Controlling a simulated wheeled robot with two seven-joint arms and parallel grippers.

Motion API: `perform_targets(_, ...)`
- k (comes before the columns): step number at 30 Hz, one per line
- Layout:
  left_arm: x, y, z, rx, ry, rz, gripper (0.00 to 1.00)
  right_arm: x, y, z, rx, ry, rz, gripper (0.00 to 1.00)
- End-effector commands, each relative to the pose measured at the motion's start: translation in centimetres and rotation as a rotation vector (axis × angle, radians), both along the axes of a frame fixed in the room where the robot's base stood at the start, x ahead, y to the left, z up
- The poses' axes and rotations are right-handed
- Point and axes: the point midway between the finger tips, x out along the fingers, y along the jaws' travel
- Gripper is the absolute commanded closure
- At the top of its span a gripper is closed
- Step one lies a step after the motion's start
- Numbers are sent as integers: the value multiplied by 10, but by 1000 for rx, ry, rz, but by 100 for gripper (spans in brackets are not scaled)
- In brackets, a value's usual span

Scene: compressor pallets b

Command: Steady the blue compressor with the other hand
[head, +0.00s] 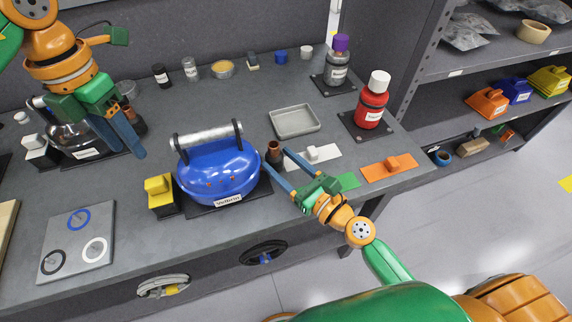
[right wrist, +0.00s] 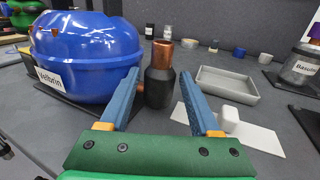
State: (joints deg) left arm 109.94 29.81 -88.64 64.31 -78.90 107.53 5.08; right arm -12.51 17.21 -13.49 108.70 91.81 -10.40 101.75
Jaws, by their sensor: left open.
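The blue compressor (head: 218,175) stands on a dark base on the bench, with a silver cylinder (head: 207,138) on top and a white label in front. It fills the upper left of the right wrist view (right wrist: 85,55). My right gripper (head: 276,160) is open just right of it. A black fitting with a copper top (right wrist: 160,75) stands between or just beyond the right fingertips; contact cannot be told. My left gripper (head: 128,153) is open, pointing down at the left over the dark-based clear compressor (head: 85,140), apart from the blue one.
A yellow-topped block (head: 158,190) stands close left of the blue compressor. A grey tray (head: 294,121), a red bottle (head: 371,103) and a grey bottle (head: 337,68) stand to the right. A grey plate with rings (head: 77,240) lies front left.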

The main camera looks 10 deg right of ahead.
Motion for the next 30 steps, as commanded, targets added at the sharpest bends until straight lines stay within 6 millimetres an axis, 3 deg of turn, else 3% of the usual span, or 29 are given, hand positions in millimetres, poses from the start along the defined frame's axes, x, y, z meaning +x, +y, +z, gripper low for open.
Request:
perform_targets(1,0,0,0,0,0,0,50,0,0,0,0,0,0,47)
perform_targets(7,0,0,0,0,0,0,50,0,0,0,0,0,0,100)
perform_targets(30,0,0,0,0,0,0,50,0,0,0,-1,0,-1,100)
